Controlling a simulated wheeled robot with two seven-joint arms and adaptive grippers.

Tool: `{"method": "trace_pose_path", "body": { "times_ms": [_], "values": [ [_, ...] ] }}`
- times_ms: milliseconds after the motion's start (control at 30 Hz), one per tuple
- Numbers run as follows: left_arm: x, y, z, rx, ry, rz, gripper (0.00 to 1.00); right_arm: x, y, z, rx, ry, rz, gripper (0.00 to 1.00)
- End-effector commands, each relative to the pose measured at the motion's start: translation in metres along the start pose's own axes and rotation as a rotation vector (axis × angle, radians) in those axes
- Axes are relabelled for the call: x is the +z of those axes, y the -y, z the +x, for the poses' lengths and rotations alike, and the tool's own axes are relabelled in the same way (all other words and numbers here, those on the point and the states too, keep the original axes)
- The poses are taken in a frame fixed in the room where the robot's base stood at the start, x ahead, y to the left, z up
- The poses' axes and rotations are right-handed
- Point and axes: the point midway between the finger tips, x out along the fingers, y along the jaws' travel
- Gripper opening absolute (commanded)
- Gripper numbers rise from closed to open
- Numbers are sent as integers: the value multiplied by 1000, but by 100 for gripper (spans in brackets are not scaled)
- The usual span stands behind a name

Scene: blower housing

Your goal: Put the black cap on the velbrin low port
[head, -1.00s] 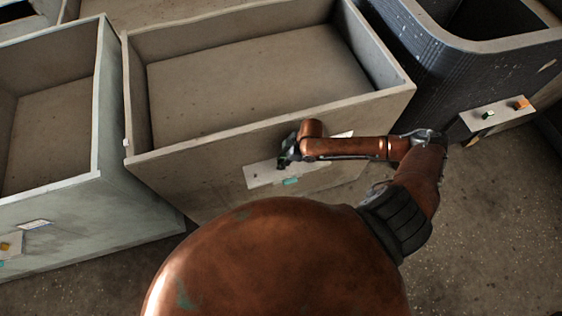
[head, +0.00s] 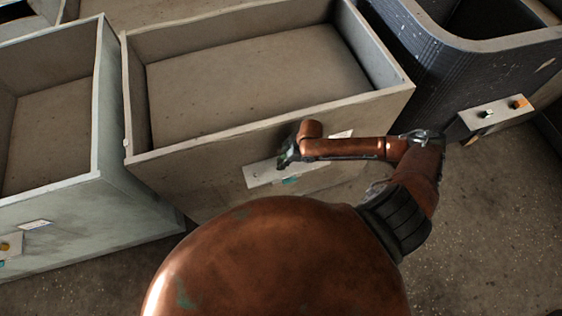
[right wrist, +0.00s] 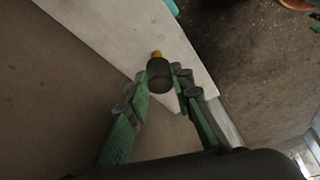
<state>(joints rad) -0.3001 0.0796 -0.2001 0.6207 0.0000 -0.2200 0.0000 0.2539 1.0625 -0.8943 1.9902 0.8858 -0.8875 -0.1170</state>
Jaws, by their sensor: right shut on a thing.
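My right gripper (head: 286,158) is at the pale plate (head: 262,176) on the front of the middle grey housing. In the right wrist view its green fingers (right wrist: 160,88) are shut on the black cap (right wrist: 159,76), a short dark cylinder. A small orange-yellow piece (right wrist: 156,54) shows just beyond the cap, over the pale plate (right wrist: 110,38). I cannot tell whether the cap touches it or sits on it. A teal piece (head: 291,181) is at the plate's lower edge. No label naming velbrin is readable. My left gripper is not in view.
A pale green housing (head: 90,215) stands at the left and a dark ribbed housing (head: 430,85) at the right. The right one carries a plate (head: 500,112) with an orange piece (head: 518,103). The floor (head: 490,220) at the lower right is clear.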

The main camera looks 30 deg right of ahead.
Motion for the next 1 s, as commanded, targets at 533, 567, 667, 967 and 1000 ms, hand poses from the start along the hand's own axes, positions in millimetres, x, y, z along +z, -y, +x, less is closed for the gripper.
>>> {"method": "trace_pose_path", "body": {
  "times_ms": [533, 567, 667, 967, 1000],
  "values": [
    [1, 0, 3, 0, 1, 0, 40, 5, 0, 12, 0, -1, -1, 4],
    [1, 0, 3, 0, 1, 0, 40, 5, 0, 13, 0, -1, 0, 4],
    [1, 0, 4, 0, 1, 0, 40, 6, 0, 15, 0, -1, 0, 4],
    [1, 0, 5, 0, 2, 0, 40, 9, 0, 22, 0, -1, 0, 4],
    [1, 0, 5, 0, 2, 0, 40, 8, 0, 21, 0, -1, -1, 24]
  ]
}}
